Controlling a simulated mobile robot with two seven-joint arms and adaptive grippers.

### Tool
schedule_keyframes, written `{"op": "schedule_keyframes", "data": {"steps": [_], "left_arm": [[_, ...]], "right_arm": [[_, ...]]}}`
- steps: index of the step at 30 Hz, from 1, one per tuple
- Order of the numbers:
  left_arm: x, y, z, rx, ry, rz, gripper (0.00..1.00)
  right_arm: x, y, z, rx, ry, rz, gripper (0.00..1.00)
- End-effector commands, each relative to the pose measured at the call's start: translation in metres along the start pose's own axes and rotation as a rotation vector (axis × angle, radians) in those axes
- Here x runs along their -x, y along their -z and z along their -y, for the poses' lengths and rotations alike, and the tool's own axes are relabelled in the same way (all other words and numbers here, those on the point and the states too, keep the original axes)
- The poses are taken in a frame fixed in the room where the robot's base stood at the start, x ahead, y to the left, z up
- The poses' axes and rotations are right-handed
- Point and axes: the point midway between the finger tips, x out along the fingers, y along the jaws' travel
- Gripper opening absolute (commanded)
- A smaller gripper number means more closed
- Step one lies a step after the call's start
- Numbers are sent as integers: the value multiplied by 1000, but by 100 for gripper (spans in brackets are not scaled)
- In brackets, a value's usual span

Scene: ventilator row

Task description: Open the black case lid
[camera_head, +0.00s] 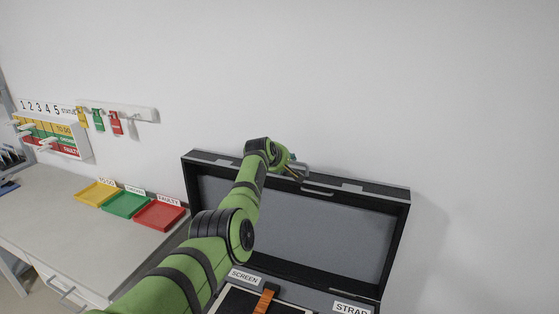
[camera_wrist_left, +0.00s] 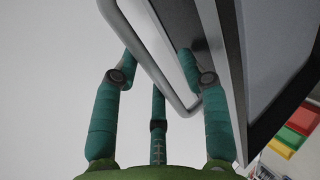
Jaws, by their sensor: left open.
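The black case lid (camera_head: 290,215) stands raised and roughly upright in the head view, its grey inner lining facing me. A grey bar handle (camera_wrist_left: 150,55) on the lid crosses between the fingers of my left gripper (camera_wrist_left: 157,62) in the left wrist view. The teal fingers are spread, with gaps to the bar, and I cannot tell whether any finger touches the lid edge. In the head view my left gripper (camera_head: 297,168) is at the lid's top edge, partly hidden by its own wrist. My right gripper is not in view.
The case's lower part holds compartments labelled SCREEN (camera_head: 245,277) and STRAP (camera_head: 351,308), with an orange item (camera_head: 265,298) inside. A yellow tray (camera_head: 97,193), green tray (camera_head: 125,205) and red tray (camera_head: 159,216) sit on the grey counter at left. A wall stands behind.

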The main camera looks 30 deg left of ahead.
Motion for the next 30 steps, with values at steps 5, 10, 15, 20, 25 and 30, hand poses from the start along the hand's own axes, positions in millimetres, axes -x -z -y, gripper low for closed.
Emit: {"op": "schedule_keyframes", "data": {"steps": [5,10,15,20,25,30], "left_arm": [[8,0,1,-2,2,-1,44],[22,0,1,-2,1,-1,44],[41,0,0,-1,-2,0,44],[62,0,1,0,-2,-1,44],[87,0,0,0,-3,-1,44],[107,0,0,0,-1,0,44]], "right_arm": [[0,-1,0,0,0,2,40],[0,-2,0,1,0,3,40],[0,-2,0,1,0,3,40],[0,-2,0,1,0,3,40],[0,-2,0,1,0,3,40],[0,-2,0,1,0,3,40]]}}
